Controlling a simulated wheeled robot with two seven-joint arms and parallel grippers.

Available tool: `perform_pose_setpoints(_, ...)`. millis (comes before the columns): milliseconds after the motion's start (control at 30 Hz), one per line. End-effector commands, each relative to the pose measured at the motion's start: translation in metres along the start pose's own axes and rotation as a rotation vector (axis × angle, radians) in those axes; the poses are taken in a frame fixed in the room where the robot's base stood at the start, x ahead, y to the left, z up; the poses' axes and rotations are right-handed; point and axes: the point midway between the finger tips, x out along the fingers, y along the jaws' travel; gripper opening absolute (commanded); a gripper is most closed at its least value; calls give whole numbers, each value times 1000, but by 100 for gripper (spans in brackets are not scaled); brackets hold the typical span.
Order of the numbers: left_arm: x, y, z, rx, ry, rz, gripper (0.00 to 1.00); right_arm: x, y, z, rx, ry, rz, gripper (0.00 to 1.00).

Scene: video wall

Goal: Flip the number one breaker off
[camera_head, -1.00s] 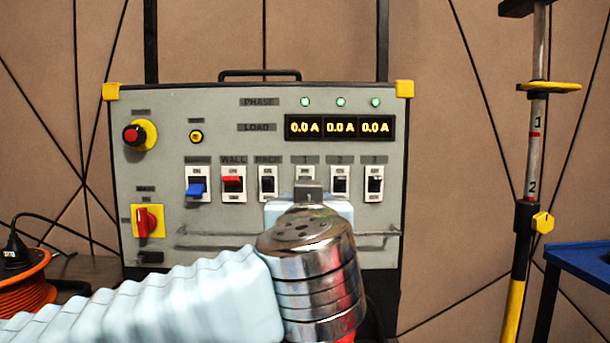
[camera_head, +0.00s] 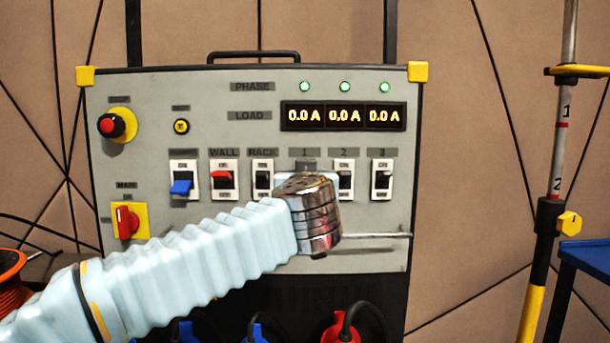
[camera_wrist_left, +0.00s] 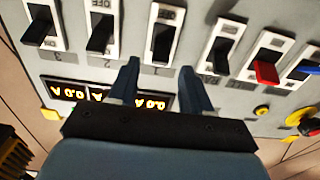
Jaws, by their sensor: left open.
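The number one breaker (camera_wrist_left: 163,40) is a black rocker on a white plate, seen upside down in the left wrist view. My left gripper (camera_wrist_left: 158,68) is open, its two dark fingers apart near the lower end of that breaker's plate. I cannot tell whether they touch the panel. In the head view the gripper and my wrist hide most of this breaker, below its label "1" on the grey breaker panel (camera_head: 230,90). The number 2 breaker (camera_wrist_left: 102,33) is beside it. My right gripper is not in view.
The RACK breaker (camera_head: 263,180), red WALL breaker (camera_head: 224,180) and blue-levered breaker (camera_head: 182,187) stand to the left, the number 3 breaker (camera_head: 382,180) to the right. A rail (camera_head: 380,235) runs below. Plugs with cables, one red (camera_head: 340,332), sit under the panel.

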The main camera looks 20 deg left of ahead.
Motion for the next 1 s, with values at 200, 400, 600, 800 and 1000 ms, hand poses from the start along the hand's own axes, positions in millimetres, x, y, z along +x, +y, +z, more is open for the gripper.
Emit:
perform_pose_setpoints(200, 18, 0, 0, 0, 0, -1, 49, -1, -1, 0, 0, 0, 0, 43)
perform_pose_setpoints(400, 19, 0, 0, 0, 0, 0, 49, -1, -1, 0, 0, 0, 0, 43)
perform_pose_setpoints(600, 19, 0, 0, 0, 0, 0, 29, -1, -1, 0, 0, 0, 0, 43)
perform_pose_setpoints(800, 19, 0, 0, 0, 0, 0, 0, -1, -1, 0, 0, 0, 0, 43)
perform_pose_setpoints(1000, 18, 0, 2, 0, 7, 0, 0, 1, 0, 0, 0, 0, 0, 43)
